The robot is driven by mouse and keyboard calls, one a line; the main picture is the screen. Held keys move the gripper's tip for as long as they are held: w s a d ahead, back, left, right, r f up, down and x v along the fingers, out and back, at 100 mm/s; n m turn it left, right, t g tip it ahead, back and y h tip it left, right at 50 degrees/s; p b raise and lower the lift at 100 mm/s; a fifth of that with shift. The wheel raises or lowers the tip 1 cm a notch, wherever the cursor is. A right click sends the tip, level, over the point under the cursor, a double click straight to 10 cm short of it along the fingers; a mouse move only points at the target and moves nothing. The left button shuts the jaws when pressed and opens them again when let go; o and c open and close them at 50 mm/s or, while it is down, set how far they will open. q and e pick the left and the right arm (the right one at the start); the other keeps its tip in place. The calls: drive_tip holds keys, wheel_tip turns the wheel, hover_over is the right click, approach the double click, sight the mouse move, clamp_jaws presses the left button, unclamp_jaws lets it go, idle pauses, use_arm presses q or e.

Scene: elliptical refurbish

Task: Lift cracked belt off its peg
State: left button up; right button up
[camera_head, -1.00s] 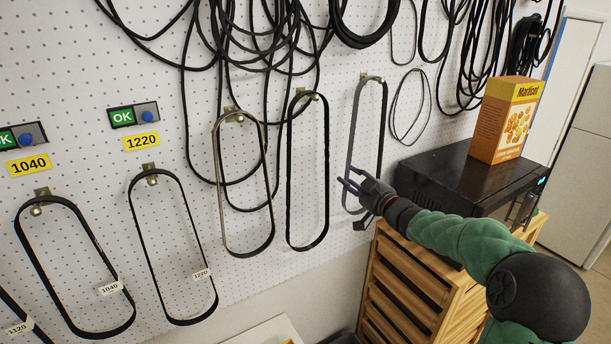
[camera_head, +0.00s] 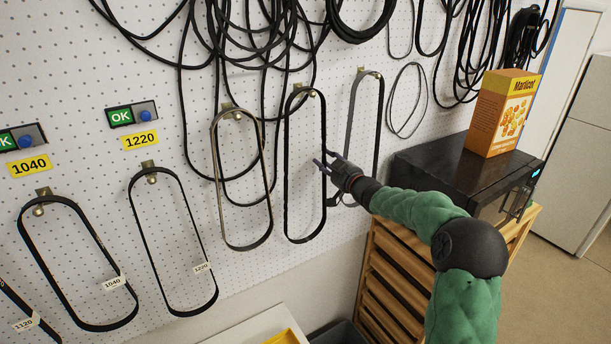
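Three unlabelled belts hang on pegs on the white pegboard. The left one (camera_head: 218,172) looks greyish-brown and worn, the middle one (camera_head: 287,160) is black, and the right one (camera_head: 379,115) is dark grey. I cannot make out cracks on any of them. My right gripper (camera_head: 324,162) has its fingers apart and points left at the right strand of the middle belt. I cannot tell whether it touches that strand. The gripper and wrist hide the lower part of the right belt. My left gripper is not in view.
Labelled belts 1040 (camera_head: 88,228) and 1220 (camera_head: 186,215) hang at the left under OK signs. Looped cords hang above. A black microwave (camera_head: 440,165) with an orange box (camera_head: 500,112) on it stands on a wooden slatted cabinet (camera_head: 395,275) at the right.

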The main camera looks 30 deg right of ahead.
drive_tip(key=shift+c, duration=0.3)
clamp_jaws()
drive_tip(key=shift+r, duration=0.15)
drive_tip(key=shift+r, duration=0.2)
wheel_tip(320, 180, up, 3)
drive_tip(key=shift+s+r, duration=0.1)
drive_tip(key=s+a+r+b, duration=0.1)
drive_tip(key=s+a+r, duration=0.4)
drive_tip(key=s+r, duration=0.4)
drive_tip(key=s, duration=0.3)
drive_tip(key=shift+s+a+b, duration=0.2)
drive_tip(key=shift+s+b, duration=0.1)
drive_tip(key=shift+s, duration=0.05)
drive_tip(key=shift+r, duration=0.1)
